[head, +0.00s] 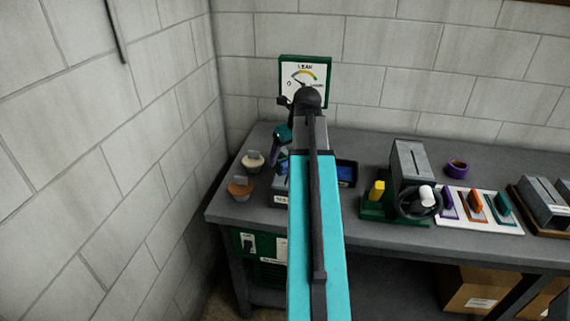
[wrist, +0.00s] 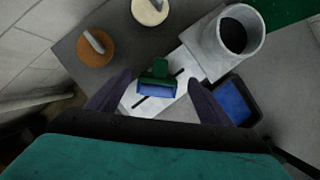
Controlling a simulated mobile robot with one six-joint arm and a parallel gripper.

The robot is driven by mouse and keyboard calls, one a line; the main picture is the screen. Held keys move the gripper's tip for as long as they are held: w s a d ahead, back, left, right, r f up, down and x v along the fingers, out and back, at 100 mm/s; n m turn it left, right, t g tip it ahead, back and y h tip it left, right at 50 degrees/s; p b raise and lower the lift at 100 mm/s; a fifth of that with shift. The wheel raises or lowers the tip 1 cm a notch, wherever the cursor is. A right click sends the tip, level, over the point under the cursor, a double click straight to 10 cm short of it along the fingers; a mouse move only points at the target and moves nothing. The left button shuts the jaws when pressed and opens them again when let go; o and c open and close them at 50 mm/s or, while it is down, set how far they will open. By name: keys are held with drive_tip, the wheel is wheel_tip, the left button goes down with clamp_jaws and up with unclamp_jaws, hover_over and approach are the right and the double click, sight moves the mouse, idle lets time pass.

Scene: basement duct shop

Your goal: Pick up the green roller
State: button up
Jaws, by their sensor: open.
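In the wrist view, a small green piece with a blue front part (wrist: 158,75) sits over a white slotted plate; it is the only small green tool there, though I cannot clearly make out a roller shape. My gripper (wrist: 160,82) is open, with its two dark fingers reaching to either side of this piece and nothing visibly clamped. The white slotted plate (wrist: 135,103) lies beneath. In the head view, my arm hides most of this spot; only a bit of blue (head: 282,167) shows at its left edge.
A grey cup (wrist: 222,45) and a black tray with a blue pad (head: 346,173) are close on the right. A gauge board (head: 290,70) stands behind; a green-based fixture (head: 377,208) is farther right.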

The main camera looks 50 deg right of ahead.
sight(285, 157)
drive_tip(key=shift+p+x, duration=0.45)
drive_tip(key=shift+x, duration=1.7)
drive_tip(key=shift+a, duration=0.15)
drive_tip(key=shift+c, duration=0.3)
drive_tip(key=c, duration=1.2)
drive_tip(key=shift+r, duration=0.15)
